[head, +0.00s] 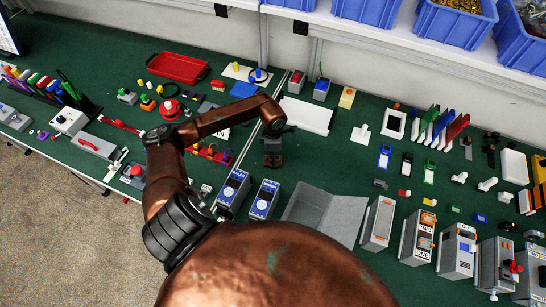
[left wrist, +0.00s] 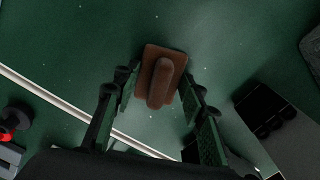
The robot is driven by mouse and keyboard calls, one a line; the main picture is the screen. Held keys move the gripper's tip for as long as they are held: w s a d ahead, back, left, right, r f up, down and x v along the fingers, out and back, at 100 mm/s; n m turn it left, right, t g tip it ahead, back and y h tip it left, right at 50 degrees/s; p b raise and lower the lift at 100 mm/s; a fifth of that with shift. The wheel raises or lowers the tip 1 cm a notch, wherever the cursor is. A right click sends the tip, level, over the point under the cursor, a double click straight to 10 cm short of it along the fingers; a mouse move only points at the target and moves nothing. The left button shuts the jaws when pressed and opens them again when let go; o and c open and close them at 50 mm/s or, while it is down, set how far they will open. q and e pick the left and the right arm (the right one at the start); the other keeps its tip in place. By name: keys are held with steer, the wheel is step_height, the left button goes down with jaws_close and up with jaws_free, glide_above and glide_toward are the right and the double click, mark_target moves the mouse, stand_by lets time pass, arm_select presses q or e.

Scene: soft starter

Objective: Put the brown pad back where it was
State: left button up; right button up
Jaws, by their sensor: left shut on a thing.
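The brown pad (left wrist: 149,57) shows in the left wrist view as a rectangular plate with a rounded raised grip along its middle. My left gripper (left wrist: 159,92) has its two green-faced fingers on either side of it and is shut on it. In the head view my left gripper (head: 273,156) points down over the green bench, behind the two blue-fronted devices. There the pad is hard to make out against the dark fingers. I cannot tell whether the pad touches the bench. My right gripper is not in view.
Two blue-fronted devices (head: 264,199) and a grey folded panel (head: 327,214) stand nearer to me. A white plate (head: 306,115) lies behind the gripper, and a pale rail (head: 252,138) runs along its left. Green bench (head: 330,165) is bare to its right.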

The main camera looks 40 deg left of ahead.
arm_select(q)
steer(key=shift+s, duration=0.1)
steer(key=o, duration=0.8)
steer(key=shift+f, duration=0.15)
steer(key=o, duration=0.3)
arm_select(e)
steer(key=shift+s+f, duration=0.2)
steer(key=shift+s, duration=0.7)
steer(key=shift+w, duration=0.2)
arm_select(q)
steer(key=shift+r, duration=0.25)
step_height(320, 180, up, 12)
steer(key=b, duration=0.1)
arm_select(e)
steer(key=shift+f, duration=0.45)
